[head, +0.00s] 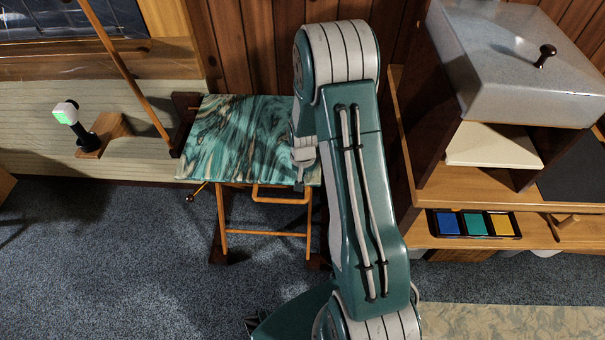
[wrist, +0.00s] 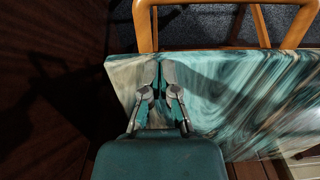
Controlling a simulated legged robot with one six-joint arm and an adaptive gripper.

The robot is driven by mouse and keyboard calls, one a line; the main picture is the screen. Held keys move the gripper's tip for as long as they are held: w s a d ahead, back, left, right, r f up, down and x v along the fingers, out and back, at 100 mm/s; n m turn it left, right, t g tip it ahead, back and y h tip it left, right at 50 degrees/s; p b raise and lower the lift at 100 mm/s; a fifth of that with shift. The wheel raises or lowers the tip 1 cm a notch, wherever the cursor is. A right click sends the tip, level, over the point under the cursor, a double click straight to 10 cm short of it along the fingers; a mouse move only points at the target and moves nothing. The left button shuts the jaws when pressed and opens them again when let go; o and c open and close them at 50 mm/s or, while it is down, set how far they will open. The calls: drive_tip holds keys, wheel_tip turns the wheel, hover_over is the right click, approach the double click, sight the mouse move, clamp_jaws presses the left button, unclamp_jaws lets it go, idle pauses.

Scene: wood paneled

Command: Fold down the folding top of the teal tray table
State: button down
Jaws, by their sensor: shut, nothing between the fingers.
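The teal tray table's marbled top (head: 235,135) spreads out in the head view, looking roughly level above orange wooden legs (head: 222,225). An orange bar (head: 280,200) shows below its front edge, and a small brass-tipped lever (head: 197,192) at its front left. My arm hides the top's right part. In the wrist view the top (wrist: 245,95) fills the middle and right, with the orange frame (wrist: 220,8) past its edge. My gripper (wrist: 160,72) is shut and empty, over the top near its left end in that view. I cannot tell whether the fingertips touch it.
A wooden rod (head: 125,75) leans at the table's left, with a black-and-white device (head: 70,120) beyond. A wooden shelf unit (head: 440,190) with a grey lidded box (head: 520,60) stands to the right. A panelled wall (head: 245,45) is behind; carpet (head: 120,260) in front is clear.

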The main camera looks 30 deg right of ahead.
wheel_tip(320, 180, down, 10)
drive_tip(key=shift+r, duration=0.25)
idle(0.3)
